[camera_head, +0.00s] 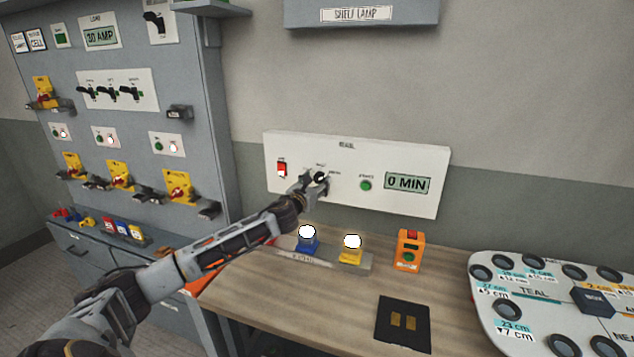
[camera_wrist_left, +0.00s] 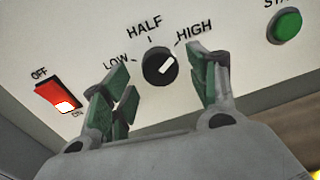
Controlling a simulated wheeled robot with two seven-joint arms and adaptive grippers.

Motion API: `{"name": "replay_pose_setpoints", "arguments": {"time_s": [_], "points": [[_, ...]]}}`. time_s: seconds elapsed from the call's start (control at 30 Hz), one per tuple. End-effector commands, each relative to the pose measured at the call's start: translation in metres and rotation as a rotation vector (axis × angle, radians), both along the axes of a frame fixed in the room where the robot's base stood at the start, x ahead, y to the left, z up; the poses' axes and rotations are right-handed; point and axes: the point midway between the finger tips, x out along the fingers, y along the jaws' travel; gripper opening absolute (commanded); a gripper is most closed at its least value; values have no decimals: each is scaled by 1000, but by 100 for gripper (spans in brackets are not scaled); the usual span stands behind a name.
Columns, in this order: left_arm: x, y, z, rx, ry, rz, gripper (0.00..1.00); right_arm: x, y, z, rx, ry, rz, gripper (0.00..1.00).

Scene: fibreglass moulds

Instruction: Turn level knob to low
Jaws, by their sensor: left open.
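The level knob (camera_wrist_left: 160,66) is a round black dial with a white mark on the white panel (camera_head: 272,160). Its white mark points up and right, toward HIGH. LOW is printed to its left and HALF above it. In the head view the knob (camera_head: 321,177) shows partly behind my left gripper (camera_head: 314,182). My left gripper (camera_wrist_left: 160,72) is open, with one green-padded finger on each side of the knob. No finger clearly touches it. My right gripper is not in view.
A red rocker switch (camera_wrist_left: 58,97) sits left of the knob and a green start button (camera_head: 366,185) right of it. A display (camera_head: 408,184) reads 0 MIN. Below, a wooden bench (camera_head: 330,295) holds blue and yellow items and an orange button box (camera_head: 408,250).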

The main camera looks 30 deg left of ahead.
Motion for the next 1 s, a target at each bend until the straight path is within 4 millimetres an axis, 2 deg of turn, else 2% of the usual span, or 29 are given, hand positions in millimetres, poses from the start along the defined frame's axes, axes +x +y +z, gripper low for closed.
{"name": "replay_pose_setpoints", "arguments": {"time_s": [0.2,0.57,0.9,0.93,1.0], "points": [[9,1,0,0,0,0,59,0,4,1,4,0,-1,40],[10,1,0,0,0,0,59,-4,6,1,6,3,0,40],[10,1,0,0,0,0,17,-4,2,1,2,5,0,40],[10,1,0,1,0,0,13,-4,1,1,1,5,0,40],[10,1,0,0,0,0,13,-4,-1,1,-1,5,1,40]]}}
